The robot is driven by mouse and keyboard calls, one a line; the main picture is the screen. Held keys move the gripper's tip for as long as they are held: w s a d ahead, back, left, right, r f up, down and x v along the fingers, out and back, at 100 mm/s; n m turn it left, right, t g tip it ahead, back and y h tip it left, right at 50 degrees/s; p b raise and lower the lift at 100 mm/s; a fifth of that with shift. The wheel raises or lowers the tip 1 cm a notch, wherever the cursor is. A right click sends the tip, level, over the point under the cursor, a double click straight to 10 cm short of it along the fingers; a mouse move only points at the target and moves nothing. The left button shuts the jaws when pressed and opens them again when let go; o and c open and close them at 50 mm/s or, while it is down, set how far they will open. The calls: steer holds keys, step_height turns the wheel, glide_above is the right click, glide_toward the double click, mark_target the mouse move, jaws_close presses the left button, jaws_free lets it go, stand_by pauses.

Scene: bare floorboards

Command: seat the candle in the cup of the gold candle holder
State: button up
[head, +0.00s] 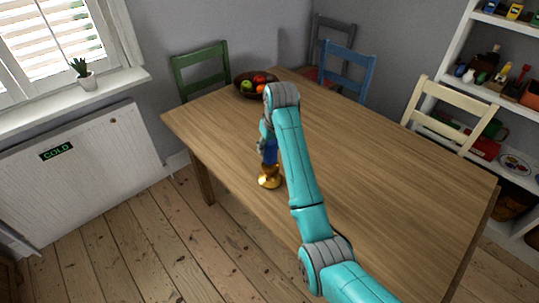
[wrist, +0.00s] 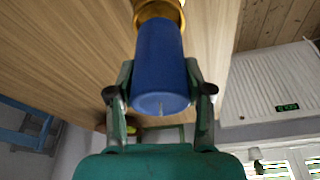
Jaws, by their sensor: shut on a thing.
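A blue candle (wrist: 158,60) is held between the two fingers of my gripper (wrist: 158,80), its wick end toward the wrist camera. In the head view the candle (head: 270,153) looks about upright, partly hidden by my arm. The gold candle holder (head: 269,179) stands on the wooden table near its left edge, directly below the candle. In the wrist view the holder's gold rim (wrist: 176,8) shows at the candle's far end. The candle's lower end meets or overlaps the cup; I cannot tell how deep it sits. My gripper (head: 268,145) is shut on the candle.
The wooden table (head: 400,170) is mostly clear to the right. A dark fruit bowl (head: 242,91) stands at its far end. Green (head: 203,70), blue (head: 347,70) and cream (head: 448,112) chairs stand around it. A white radiator (head: 75,165) is at the left.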

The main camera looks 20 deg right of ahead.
mark_target(270, 154)
steer(key=shift+f, duration=1.85)
steer(key=shift+f, duration=0.1)
steer(key=o, duration=1.3)
steer(key=shift+c, duration=0.2)
